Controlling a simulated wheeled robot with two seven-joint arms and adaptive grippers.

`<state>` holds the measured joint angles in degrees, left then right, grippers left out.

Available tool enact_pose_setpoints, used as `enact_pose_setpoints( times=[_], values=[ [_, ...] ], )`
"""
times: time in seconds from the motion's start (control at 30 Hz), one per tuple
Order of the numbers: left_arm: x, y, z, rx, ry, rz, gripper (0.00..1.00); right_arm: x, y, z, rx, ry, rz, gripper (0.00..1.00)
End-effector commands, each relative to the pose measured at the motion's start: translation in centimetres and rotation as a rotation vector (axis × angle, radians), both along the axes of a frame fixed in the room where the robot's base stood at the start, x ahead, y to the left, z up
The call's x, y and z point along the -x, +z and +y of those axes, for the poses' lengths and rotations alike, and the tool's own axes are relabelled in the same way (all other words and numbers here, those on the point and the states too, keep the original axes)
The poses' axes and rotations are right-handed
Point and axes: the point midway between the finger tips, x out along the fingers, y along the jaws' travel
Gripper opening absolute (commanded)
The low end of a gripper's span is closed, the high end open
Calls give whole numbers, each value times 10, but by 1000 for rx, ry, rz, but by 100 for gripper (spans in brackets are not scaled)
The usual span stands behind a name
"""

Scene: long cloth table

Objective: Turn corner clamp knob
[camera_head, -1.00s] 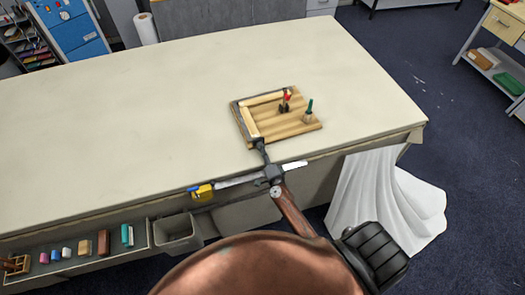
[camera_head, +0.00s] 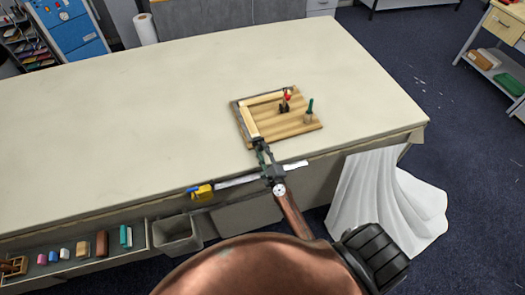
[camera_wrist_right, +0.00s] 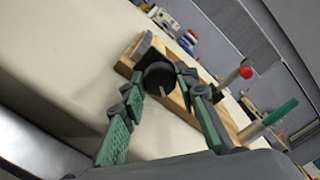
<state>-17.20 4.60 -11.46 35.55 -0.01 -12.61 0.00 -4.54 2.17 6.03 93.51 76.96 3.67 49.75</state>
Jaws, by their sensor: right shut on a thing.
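A wooden board (camera_head: 290,121) with a light wooden corner frame (camera_head: 251,123) lies near the front edge of the table. A dark metal piece runs along the frame's left side. The dark round clamp knob (camera_wrist_right: 158,77) is at the corner nearest me, clearest in the right wrist view. My right gripper (camera_head: 259,143) reaches it from the front edge. In the right wrist view its two green-padded fingers (camera_wrist_right: 159,84) are on either side of the knob and shut on it. My left gripper is not in view.
A red-topped tool (camera_head: 286,101) and a green-handled tool (camera_head: 309,110) stand upright on the board, close to my right gripper. The cloth table (camera_head: 130,125) is otherwise clear. A grey bin (camera_head: 176,236) and a shelf of small items are along its front.

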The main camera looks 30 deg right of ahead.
Motion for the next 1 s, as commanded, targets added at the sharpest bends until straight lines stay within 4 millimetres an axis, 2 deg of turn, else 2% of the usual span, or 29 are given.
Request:
enact_pose_setpoints(
  times=[0.27,0.7,0.73,1.0],
  values=[
    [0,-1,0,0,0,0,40,1,-1,0,-64,0,-10,4],
    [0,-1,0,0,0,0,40,1,-1,0,-70,-1,-11,4],
    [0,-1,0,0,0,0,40,1,-1,0,-70,-1,-11,30],
    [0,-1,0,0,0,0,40,0,-1,0,-70,0,-12,46]
  ],
)
